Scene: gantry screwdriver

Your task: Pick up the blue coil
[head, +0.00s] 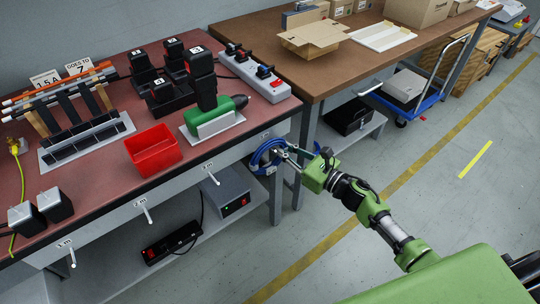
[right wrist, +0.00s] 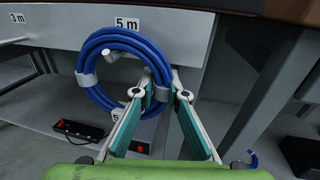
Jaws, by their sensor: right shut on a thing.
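The blue coil (head: 266,157) hangs at the front edge of the red-topped workbench, at its right end in the head view. In the right wrist view the coil (right wrist: 90,60) hangs around a light peg (right wrist: 111,56) under a "5 m" label, with white ties on it. My right gripper (head: 287,152) reaches it from the right. In the right wrist view the gripper's fingertips (right wrist: 158,93) are at the coil's lower right side and shut on it. My left gripper is not in view.
Other pegs on the bench front, such as the "3 m" peg (head: 211,172), are bare. A red bin (head: 153,150) and a green drill (head: 213,115) stand on the bench. A grey box (head: 220,190) sits on the shelf below.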

